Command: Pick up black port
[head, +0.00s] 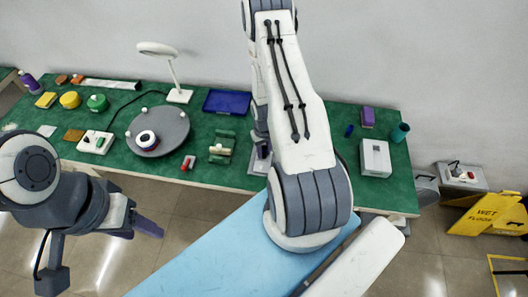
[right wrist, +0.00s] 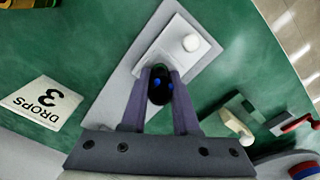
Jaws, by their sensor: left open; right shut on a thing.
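The black port (right wrist: 158,93), a small dark rounded piece with blue spots, sits between the two purple fingers of my right gripper (right wrist: 160,80) in the right wrist view. I cannot tell whether the port touches the plate. My left gripper (head: 148,227) is open and empty in front of the table at the left.
The green table (head: 220,172) holds a grey turntable (head: 175,138) with a ringed part, a green fixture (head: 222,148), a blue tray (head: 227,102), a lamp (head: 179,95) and a white box (head: 376,158). A yellow wet-floor sign (head: 487,215) stands right.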

